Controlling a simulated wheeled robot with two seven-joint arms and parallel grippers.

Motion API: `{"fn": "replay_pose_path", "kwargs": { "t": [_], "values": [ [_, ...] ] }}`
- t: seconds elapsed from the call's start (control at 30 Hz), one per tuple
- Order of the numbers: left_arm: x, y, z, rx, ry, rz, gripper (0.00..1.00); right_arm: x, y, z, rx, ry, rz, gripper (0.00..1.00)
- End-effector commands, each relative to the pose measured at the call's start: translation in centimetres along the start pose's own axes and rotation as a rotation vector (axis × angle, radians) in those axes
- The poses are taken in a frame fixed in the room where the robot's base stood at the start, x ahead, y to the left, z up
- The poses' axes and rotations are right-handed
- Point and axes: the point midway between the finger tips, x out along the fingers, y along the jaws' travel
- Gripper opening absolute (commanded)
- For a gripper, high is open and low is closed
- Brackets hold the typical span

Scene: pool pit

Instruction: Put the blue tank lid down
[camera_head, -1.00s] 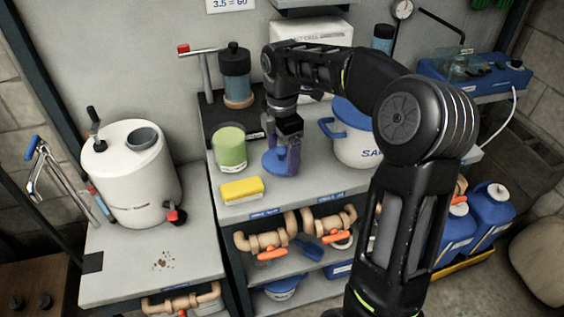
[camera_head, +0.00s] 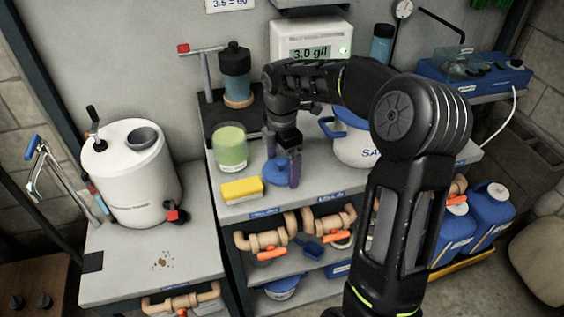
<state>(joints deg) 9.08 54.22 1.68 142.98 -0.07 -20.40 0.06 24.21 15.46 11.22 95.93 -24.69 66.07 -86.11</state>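The blue tank lid (camera_head: 276,172) lies on the grey bench top, right of the yellow sponge and the green jar. My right gripper (camera_head: 283,167) is directly over it, pointing down. Its two fingers look spread apart, and the nearer finger stands at the lid's right side and hides part of it. I cannot tell whether the fingers touch the lid. My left gripper is not in view.
A green jar (camera_head: 230,147) and a yellow sponge (camera_head: 242,190) stand close left of the lid. A white tub with a blue rim (camera_head: 355,148) stands to the right, partly behind my arm. A white tank (camera_head: 130,178) stands on the left bench.

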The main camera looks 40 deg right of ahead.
Motion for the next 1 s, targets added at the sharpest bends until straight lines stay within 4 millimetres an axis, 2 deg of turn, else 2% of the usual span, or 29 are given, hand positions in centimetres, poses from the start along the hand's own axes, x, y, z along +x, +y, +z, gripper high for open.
{"fn": "replay_pose_path", "kwargs": {
  "t": [0.17, 0.37, 0.47, 0.8, 0.87, 1.0],
  "values": [
    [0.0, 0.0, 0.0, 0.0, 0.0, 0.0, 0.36, -0.1, 0.0, 0.0, 0.0, 0.0, 0.0, 1.0],
    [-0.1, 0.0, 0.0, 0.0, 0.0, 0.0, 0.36, -1.3, 0.1, 0.0, 0.0, 0.0, 0.002, 1.0],
    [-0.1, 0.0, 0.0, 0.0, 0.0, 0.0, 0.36, -2.8, 0.1, 0.0, 0.0, -0.001, 0.003, 1.0],
    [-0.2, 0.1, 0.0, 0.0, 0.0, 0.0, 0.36, -9.8, 0.1, -0.1, 0.0, 0.0, 0.004, 1.0],
    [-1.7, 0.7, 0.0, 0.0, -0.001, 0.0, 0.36, -11.4, 0.0, 0.0, 0.0, 0.0, 0.001, 1.0],
    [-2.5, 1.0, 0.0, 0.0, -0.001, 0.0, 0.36, -12.4, 0.0, 0.0, -0.001, 0.0, 0.001, 1.0]
  ]
}}
